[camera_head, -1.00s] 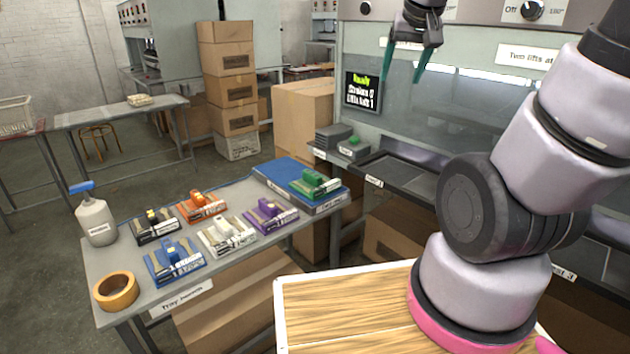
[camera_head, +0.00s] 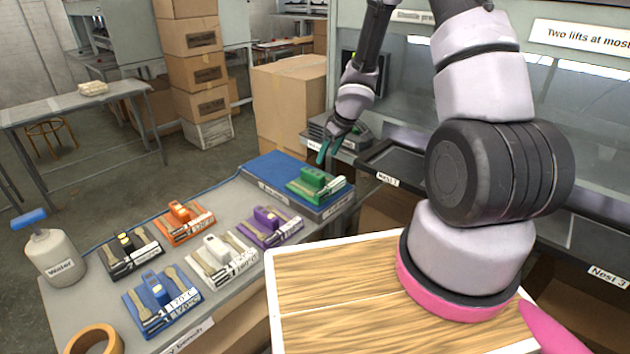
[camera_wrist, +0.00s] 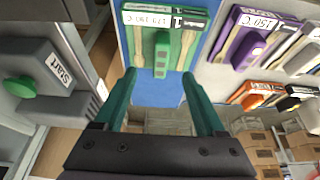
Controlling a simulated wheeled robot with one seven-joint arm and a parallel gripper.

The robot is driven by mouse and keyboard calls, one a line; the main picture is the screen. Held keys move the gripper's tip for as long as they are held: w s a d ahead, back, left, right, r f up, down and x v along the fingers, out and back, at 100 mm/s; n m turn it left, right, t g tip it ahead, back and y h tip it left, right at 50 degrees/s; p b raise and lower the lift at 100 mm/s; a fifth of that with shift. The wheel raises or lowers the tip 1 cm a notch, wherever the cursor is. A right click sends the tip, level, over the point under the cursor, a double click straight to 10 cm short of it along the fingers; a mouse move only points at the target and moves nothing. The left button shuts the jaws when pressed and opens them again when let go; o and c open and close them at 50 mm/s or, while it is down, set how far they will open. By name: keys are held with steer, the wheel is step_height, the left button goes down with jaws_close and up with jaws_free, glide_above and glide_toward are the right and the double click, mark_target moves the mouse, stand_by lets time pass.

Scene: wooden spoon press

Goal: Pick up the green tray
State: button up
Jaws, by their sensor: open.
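The green tray (camera_head: 317,185) lies on the blue mat (camera_head: 262,173) at the far right end of the bench, with wooden pieces and a label on it. In the wrist view the green tray (camera_wrist: 162,40) is ahead of the jaws, its raised green handle (camera_wrist: 162,52) roughly centred between them. My gripper (camera_head: 328,150) is just above and behind the tray in the head view, with teal fingers. In the wrist view my gripper (camera_wrist: 160,90) has its fingers wide apart with nothing between them, apart from the tray.
Purple (camera_head: 270,227), white (camera_head: 222,260), orange (camera_head: 184,222), blue (camera_head: 162,300) and black (camera_head: 130,253) trays share the bench. A grey box with a green Start button (camera_wrist: 20,87) is left of my gripper in the wrist view.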

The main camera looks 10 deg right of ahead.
mark_target(318, 175)
steer(key=x, duration=1.1)
steer(key=shift+s+a, duration=0.1)
steer(key=shift+s, duration=0.1)
jaws_close()
